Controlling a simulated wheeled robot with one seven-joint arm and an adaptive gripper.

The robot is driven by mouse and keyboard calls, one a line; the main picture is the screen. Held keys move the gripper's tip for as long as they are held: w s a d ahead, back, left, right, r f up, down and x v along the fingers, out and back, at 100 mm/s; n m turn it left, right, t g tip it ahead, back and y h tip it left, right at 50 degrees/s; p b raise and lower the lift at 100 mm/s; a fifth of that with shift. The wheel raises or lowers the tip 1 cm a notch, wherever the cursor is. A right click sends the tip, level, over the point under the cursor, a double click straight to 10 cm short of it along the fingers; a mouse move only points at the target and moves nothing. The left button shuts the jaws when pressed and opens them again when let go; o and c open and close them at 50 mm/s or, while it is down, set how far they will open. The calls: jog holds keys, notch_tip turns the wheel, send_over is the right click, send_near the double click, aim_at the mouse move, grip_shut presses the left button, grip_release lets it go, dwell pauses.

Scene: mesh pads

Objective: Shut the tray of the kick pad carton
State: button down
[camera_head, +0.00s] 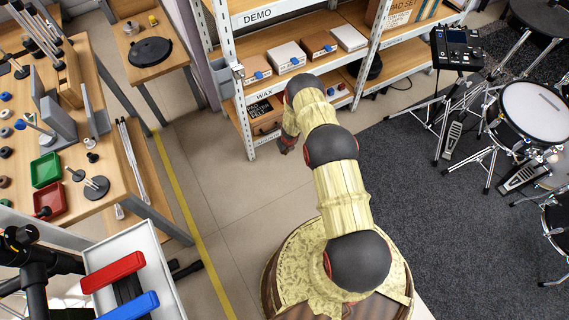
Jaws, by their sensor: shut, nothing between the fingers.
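A brown carton (266,126) with a dark, white-lettered label sits at the left end of the lower shelf. It looks like the kick pad carton, but the lettering is too small to read surely. My arm passes in front of its right side, so I cannot tell how far its tray stands out. My gripper (286,148) is shut and empty, pointing down just in front of the shelf, to the lower right of this carton. The arm partly hides the gripper, and I cannot tell whether it touches anything.
Several flat boxes (288,56) stand on the shelf (242,77) above, and more lie on the lower shelf. A workbench (112,190) with small parts is at left. The drum kit (533,110) stands on dark carpet at right. Bare floor (195,150) lies left of my gripper.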

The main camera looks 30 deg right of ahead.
jog(key=s+p+v, duration=0.2)
jog(key=p+v, duration=0.3)
jog(key=v, duration=0.6)
jog(key=s+a+n+g+y, duration=0.1)
jog(key=s+a+n+y, duration=0.1)
jog(key=s+a+n, duration=0.3)
jog(key=shift+s+a+f+n+y, duration=0.3)
jog(key=shift+s+n, duration=0.45)
jog(key=shift+n, duration=0.65)
